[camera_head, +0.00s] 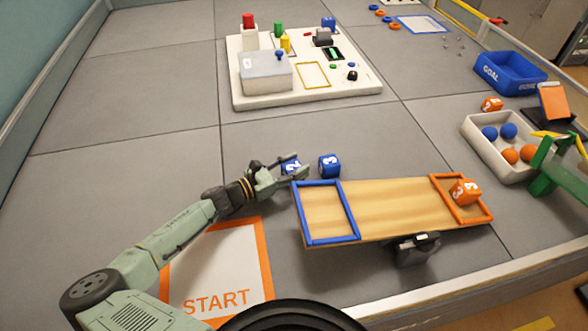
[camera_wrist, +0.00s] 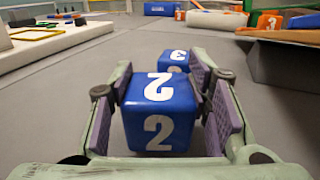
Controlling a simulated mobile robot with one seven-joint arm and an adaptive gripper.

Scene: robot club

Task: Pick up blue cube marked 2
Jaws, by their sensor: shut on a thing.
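The blue cube marked 2 (camera_wrist: 158,122) sits between the two finger pads of my gripper (camera_wrist: 172,110) in the wrist view, with a white 2 on its top and front faces. My gripper is shut on it. In the head view the cube (camera_head: 291,166) shows partly between the fingers of my gripper (camera_head: 285,172), left of the wooden board. I cannot tell whether the cube touches the floor. Another blue cube marked 3 (camera_head: 329,166) stands just to the right, apart from it; in the wrist view this cube (camera_wrist: 176,58) is right behind the held one.
A wooden board (camera_head: 390,210) with blue and orange frames is tilted on a dark support, with an orange cube (camera_head: 464,192) on its right end. A white panel (camera_head: 300,92) with blocks stands behind. A white tray (camera_head: 478,134) of balls and a blue goal bin (camera_head: 510,74) are right.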

